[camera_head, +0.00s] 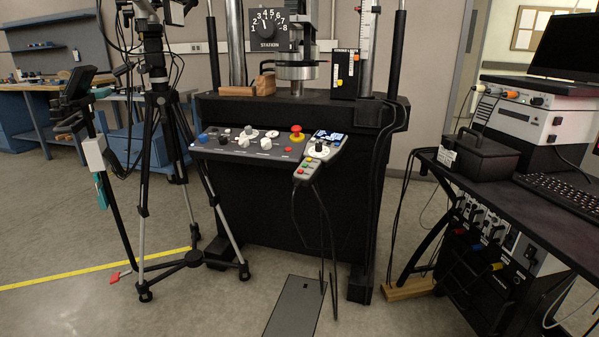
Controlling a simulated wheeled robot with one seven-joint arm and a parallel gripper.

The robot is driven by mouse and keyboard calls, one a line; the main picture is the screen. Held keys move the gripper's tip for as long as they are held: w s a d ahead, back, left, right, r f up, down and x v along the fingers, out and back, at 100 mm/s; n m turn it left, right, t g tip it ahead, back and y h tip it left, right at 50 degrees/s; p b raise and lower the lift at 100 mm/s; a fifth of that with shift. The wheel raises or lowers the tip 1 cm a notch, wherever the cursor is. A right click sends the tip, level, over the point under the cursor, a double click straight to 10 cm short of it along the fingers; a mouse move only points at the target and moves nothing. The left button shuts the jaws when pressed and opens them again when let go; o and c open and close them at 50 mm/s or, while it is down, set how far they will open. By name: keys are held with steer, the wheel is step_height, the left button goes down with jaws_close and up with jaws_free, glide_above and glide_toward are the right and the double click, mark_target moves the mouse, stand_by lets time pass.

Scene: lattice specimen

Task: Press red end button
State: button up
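A sloped grey control panel (225,145) runs along the front of the black testing machine (280,200). A grey handheld pendant (318,152) with a screen, a knob and several small coloured buttons is at the panel's right end. Labels are too small to read, so I cannot tell which red button is the end button. My gripper is not in view.
A camera tripod (160,170) stands at the left, its legs spread before the machine. A dark desk (530,215) with electronics stands at the right. Cables hang from the pendant to a dark floor plate (295,308). Open floor lies in front, with yellow tape (80,273) at left.

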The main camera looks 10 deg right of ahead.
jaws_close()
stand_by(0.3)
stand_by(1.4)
